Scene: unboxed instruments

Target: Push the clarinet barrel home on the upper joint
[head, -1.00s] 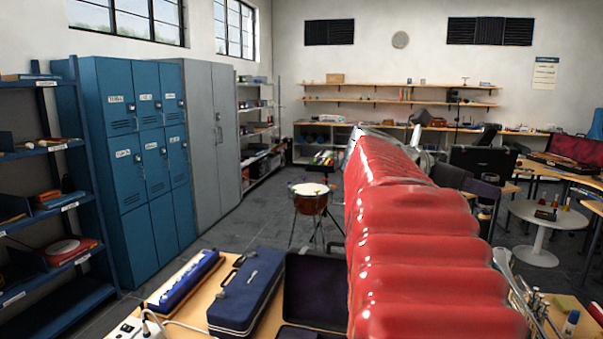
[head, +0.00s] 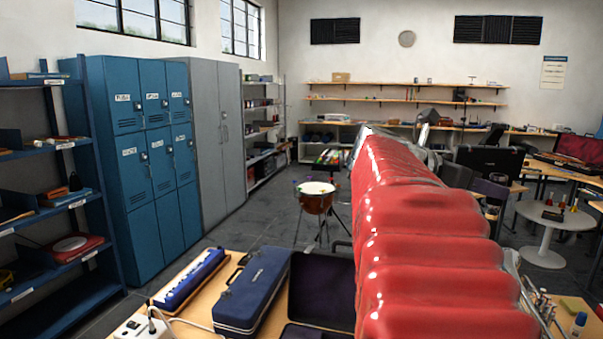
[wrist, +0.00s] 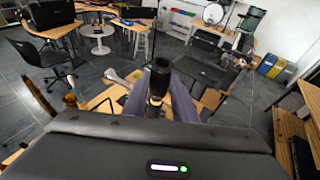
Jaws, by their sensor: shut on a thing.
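In the wrist view my gripper (wrist: 158,101) shows as two grey-purple fingers, shut on a dark, round-ended cylinder that looks like the clarinet barrel (wrist: 160,76). A pale metallic band shows lower on the dark piece, between the fingers. I cannot tell whether the barrel touches the upper joint, as I cannot make out the upper joint in either view. In the head view my red-covered arm fills the right of centre and hides the gripper and part of the table.
In the head view a blue case (head: 252,290), an open dark case (head: 322,287) and a blue keyboard-like instrument (head: 190,279) lie on the wooden table. A drum (head: 316,196) stands beyond. Blue lockers (head: 150,170) line the left. A small bottle (head: 578,325) stands at lower right.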

